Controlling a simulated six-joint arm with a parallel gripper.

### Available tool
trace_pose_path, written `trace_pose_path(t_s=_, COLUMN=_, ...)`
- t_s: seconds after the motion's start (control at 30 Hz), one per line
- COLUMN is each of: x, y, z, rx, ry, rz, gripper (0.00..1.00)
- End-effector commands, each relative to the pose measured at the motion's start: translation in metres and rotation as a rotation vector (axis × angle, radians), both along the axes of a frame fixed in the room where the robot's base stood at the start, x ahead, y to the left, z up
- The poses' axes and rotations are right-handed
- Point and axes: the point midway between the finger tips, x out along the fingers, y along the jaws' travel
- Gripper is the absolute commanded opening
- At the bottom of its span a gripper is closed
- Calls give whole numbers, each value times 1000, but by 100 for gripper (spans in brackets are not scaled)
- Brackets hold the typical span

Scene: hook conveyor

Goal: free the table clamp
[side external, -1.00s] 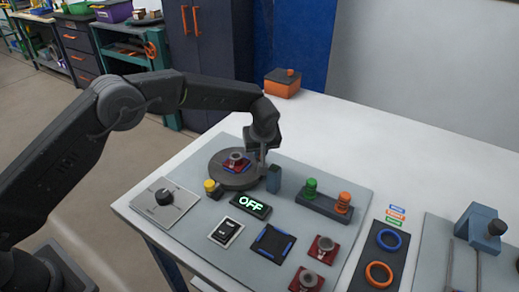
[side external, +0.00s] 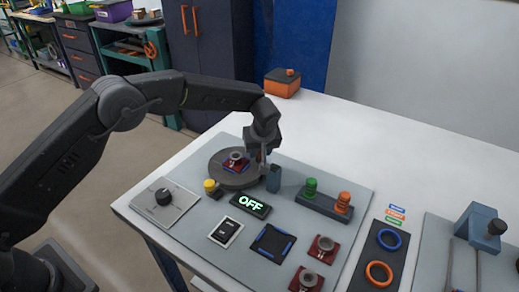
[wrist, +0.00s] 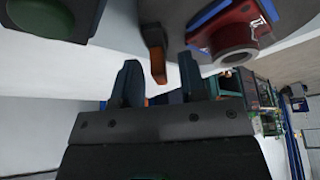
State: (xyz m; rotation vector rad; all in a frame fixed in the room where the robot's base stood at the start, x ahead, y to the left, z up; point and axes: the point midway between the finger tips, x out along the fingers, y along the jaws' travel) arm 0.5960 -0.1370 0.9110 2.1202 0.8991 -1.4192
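The round dark turntable (side external: 226,181) stands on the grey panel, with a red part (side external: 236,160) with a grey ring on top on it; the red part also shows in the wrist view (wrist: 232,36). My gripper (side external: 264,166) is low at the turntable's right edge. In the wrist view my gripper (wrist: 160,80) has its two dark fingers apart. A dark lever with an orange tip (wrist: 158,70), apparently the clamp's, reaches toward the gap between them. I cannot tell whether either finger touches it.
A small blue-grey block (side external: 273,179) stands close beside my gripper. A yellow button (side external: 211,188), a lit OFF display (side external: 251,205), and a base with green (side external: 311,187) and orange (side external: 343,202) knobs are nearby. Two more red parts stand at the front.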

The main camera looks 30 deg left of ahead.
Motion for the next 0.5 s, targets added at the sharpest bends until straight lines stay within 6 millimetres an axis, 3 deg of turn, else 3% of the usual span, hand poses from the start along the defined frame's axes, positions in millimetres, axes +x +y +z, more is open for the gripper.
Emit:
trace_pose_path(t_s=0.27, x=-4, y=-6, z=18, rx=-1, ry=-4, rz=-2, gripper=38)
trace_pose_path(t_s=0.5, x=-18, y=-20, z=66, rx=-1, ry=-5, rz=-3, gripper=38)
